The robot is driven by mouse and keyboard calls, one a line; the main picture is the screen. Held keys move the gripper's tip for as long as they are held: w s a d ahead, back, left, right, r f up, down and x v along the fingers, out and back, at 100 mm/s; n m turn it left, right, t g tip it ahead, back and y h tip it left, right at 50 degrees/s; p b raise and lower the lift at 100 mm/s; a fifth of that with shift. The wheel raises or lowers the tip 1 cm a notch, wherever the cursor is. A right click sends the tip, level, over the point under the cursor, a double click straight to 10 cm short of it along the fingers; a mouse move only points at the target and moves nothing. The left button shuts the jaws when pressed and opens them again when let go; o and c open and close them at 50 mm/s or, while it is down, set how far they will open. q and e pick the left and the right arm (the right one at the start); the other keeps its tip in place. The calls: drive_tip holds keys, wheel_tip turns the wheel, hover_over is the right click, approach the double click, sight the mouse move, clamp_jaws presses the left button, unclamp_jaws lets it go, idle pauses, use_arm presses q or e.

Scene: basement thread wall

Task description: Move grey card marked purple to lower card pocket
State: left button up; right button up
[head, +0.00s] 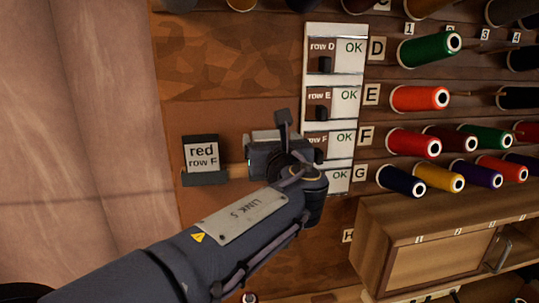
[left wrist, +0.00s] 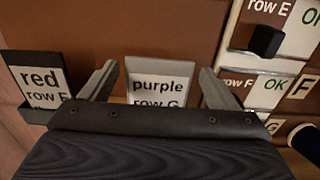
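The grey card marked "purple row G" (left wrist: 160,84) stands upright in the left wrist view, its lower part hidden by my gripper body. My left gripper (left wrist: 157,68) is open, with one finger on each side of the card and a narrow gap at both edges. In the head view my left gripper (head: 283,128) is in front of the board and hides the card. A dark pocket (head: 205,179) to its left holds a card marked "red row F" (head: 202,154). I cannot tell which pocket is the lower one. My right gripper is not in view.
A white row panel (head: 345,95) with dark knobs and OK marks is just right of my gripper. Several thread spools (head: 420,98) stick out further right. A wooden cabinet (head: 440,250) stands at lower right. Another dark holder (head: 180,4) shows at the top.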

use_arm(q)
drive_tip(key=c, duration=0.5)
drive_tip(key=shift+r+p, duration=2.35)
drive_tip(key=shift+r, duration=0.2)
